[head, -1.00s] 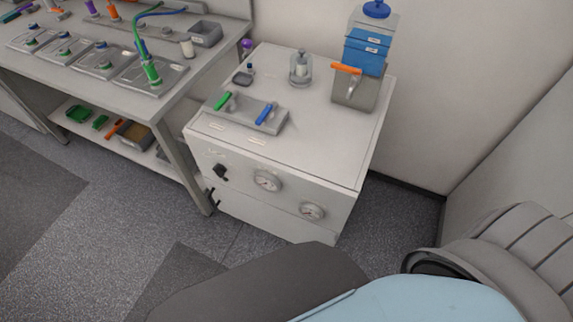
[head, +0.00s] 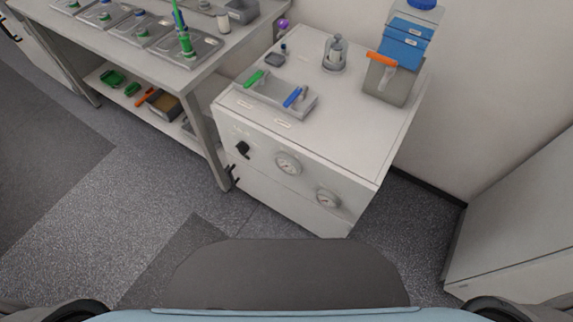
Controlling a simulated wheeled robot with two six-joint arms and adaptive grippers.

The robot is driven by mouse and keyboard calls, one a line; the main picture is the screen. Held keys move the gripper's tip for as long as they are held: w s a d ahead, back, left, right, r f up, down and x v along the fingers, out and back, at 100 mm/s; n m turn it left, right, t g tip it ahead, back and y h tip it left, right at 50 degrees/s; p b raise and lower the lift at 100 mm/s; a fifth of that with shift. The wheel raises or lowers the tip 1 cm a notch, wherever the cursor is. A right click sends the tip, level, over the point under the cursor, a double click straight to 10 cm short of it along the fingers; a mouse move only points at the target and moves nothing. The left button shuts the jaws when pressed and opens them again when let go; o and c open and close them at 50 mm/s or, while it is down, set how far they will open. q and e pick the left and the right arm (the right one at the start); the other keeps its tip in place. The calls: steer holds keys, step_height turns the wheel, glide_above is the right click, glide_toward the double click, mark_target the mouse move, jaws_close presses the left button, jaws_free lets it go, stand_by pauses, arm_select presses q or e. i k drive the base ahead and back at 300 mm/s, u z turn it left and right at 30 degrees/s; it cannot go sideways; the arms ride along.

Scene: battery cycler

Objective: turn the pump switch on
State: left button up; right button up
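A black rotary knob (head: 243,149), which looks like the pump switch, sits on the front panel of a white cabinet (head: 350,150). It is left of two round gauges, one in the middle (head: 288,162) and one lower right (head: 327,198). Small markings show above the knob, too small to read. Neither of my grippers is in view, and nothing touches the knob.
On the cabinet top stand a grey tray with a green handle (head: 256,78) and a blue handle (head: 292,97), a small glass vessel (head: 335,53), and a grey holder (head: 389,87) with an orange lever. A workbench (head: 188,72) adjoins on the left. Floor in front is clear.

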mark_target(242, 147)
steer(key=u, duration=2.45)
steer(key=i, duration=2.5)
steer(key=z, duration=2.9)
